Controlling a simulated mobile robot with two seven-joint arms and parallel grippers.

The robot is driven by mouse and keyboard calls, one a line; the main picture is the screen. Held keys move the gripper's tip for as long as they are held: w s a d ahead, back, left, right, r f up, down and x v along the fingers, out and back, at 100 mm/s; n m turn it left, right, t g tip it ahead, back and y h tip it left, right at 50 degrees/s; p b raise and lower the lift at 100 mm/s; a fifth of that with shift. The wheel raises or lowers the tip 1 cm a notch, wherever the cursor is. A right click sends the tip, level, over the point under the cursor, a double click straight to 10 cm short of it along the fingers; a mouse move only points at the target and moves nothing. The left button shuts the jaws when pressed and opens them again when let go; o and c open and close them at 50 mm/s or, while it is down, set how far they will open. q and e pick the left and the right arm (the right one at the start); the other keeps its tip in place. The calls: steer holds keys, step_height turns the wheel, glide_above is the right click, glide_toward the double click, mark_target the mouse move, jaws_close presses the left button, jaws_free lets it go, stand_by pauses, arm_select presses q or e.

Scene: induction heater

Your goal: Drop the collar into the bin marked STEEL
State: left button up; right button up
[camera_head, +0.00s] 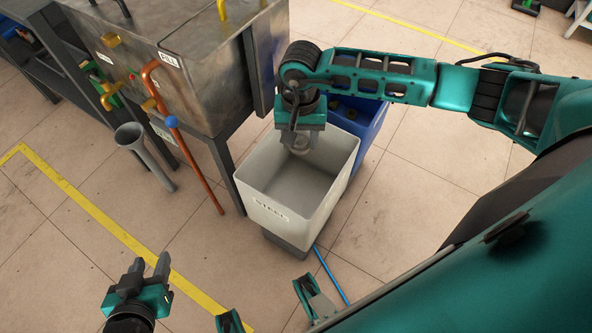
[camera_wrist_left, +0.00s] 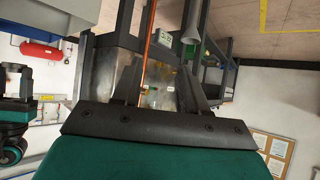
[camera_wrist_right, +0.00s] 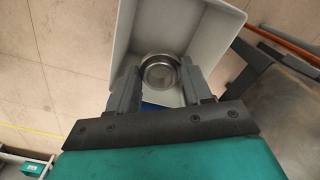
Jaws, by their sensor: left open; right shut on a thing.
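The collar (camera_wrist_right: 160,72) is a short metal ring, held between the fingers of my right gripper (camera_wrist_right: 157,88). In the head view the collar (camera_head: 301,144) shows below my right gripper (camera_head: 299,138), over the mouth of the bin marked STEEL (camera_head: 272,212). The bin is light grey and open at the top; its inside looks empty where I can see it. In the right wrist view the bin (camera_wrist_right: 219,55) lies behind the collar. My left gripper (camera_head: 147,272) is open and empty, low at the left, away from the bin; its fingers also show in the left wrist view (camera_wrist_left: 160,55).
A blue bin (camera_head: 366,122) stands right behind the grey one. A metal cabinet on a dark frame (camera_head: 190,70) with an orange pipe (camera_head: 180,140) stands to the left. A grey funnel-shaped tube (camera_head: 146,154) is beside it.

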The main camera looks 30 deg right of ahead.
arm_select(q)
step_height(320, 180, down, 7)
steer(key=w+d+b, duration=0.1)
steer(key=b, duration=0.7)
steer(key=shift+w+d, duration=0.15)
steer(key=shift+d, duration=0.05)
arm_select(e)
steer(key=w+f+m, duration=0.2)
steer(key=f, duration=0.4)
steer(key=w+d+f+m, duration=0.1)
steer(key=f+m, duration=0.2)
steer(key=f, duration=0.4)
steer(key=shift+w+d, duration=0.25)
steer(key=shift+w, duration=0.15)
arm_select(q)
steer(key=shift+r, duration=0.15)
arm_select(e)
steer(key=shift+f, duration=0.1)
arm_select(q)
steer(key=shift+d, duration=0.1)
arm_select(e)
steer(key=o, duration=1.2)
arm_select(q)
step_height(320, 180, up, 3)
steer(key=p, duration=0.3)
steer(key=shift+w, duration=0.1)
arm_select(e)
step_height(320, 180, up, 13)
arm_select(q)
steer(key=shift+r, duration=0.1)
